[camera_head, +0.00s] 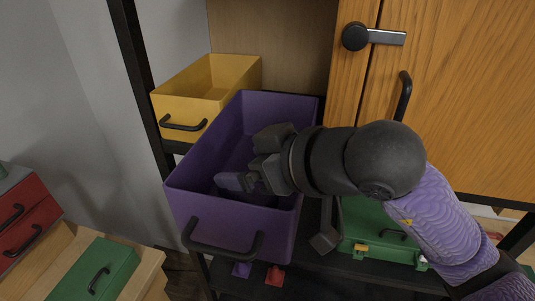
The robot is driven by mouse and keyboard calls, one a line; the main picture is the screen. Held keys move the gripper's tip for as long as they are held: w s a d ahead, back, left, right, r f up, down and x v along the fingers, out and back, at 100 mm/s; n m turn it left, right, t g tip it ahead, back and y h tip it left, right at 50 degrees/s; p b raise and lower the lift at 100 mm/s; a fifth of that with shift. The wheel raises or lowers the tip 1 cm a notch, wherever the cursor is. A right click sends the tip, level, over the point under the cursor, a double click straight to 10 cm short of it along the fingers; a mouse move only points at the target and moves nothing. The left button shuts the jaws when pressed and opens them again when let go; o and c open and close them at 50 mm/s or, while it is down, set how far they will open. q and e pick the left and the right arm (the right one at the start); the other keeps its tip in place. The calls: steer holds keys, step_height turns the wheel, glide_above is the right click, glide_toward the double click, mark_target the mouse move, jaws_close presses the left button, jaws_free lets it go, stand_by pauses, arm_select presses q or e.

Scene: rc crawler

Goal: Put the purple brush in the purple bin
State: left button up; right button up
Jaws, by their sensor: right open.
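The purple bin (182,200) is an open box with a black handle, and it sits pulled forward on the dark shelf. My right gripper (262,162) reaches in from the right over the bin's right wall, with its dark fingers inside the bin's opening, open. A small purple piece, likely the purple brush (232,182), shows low in the bin just beside the lower finger. The rest of it is hidden by the gripper, and I cannot tell whether it touches the finger or rests on the bin floor. My left gripper is not in view.
A yellow bin (190,104) stands behind the purple one. A green case (365,235) is at right under my arm. A wooden cabinet with black handles (403,95) rises behind. Red drawers (28,225) and a green box (95,270) are at lower left.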

steer(key=shift+r+p, duration=0.25)
steer(key=shift+p, duration=0.45)
steer(key=b+v, duration=0.4)
steer(key=v, duration=0.8)
steer(key=shift+r, duration=0.25)
steer(key=shift+w, duration=0.1)
